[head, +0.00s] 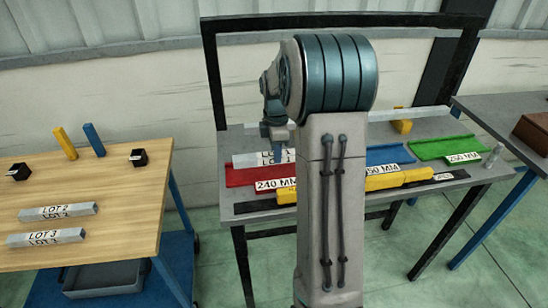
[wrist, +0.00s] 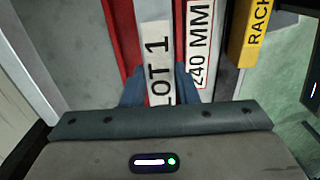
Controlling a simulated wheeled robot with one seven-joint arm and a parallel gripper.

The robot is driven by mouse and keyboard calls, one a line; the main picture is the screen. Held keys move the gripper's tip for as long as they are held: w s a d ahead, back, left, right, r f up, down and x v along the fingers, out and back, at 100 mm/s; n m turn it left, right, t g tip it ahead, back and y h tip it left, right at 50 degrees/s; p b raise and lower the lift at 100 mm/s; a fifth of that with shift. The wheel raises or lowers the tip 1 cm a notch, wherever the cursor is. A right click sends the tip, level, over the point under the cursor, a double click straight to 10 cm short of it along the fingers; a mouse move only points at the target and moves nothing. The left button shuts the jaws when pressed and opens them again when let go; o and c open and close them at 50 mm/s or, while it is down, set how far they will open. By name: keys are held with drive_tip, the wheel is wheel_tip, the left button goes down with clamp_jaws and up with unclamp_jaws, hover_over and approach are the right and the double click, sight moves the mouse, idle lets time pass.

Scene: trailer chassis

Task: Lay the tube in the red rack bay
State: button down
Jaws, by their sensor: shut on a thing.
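A grey square tube labelled LOT 1 (head: 250,159) is at the red rack bay (head: 243,178), which carries a 240 MM label. In the wrist view the tube (wrist: 153,22) runs along the red bay (wrist: 127,35), beside the 240 MM label (wrist: 201,40). My gripper (wrist: 160,88) is shut on the tube, one blue finger on each side. In the head view my gripper (head: 277,148) is partly hidden behind my arm. I cannot tell whether the tube touches the bay floor or hangs just above it.
Blue (head: 390,155) and green (head: 440,147) bays lie to the right. A yellow rack block (wrist: 256,32) is at the front edge. The wooden table (head: 120,185) at left holds the LOT 2 (head: 58,211) and LOT 3 (head: 46,237) tubes and upright yellow and blue posts.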

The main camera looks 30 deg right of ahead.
drive_tip(key=shift+w+f, duration=0.6)
drive_tip(key=shift+w, duration=0.3)
drive_tip(key=shift+f+p, duration=0.4)
drive_tip(key=shift+f, duration=1.5)
drive_tip(key=shift+d+f, duration=0.1)
drive_tip(key=shift+f, duration=0.05)
drive_tip(key=c, duration=1.1)
unclamp_jaws()
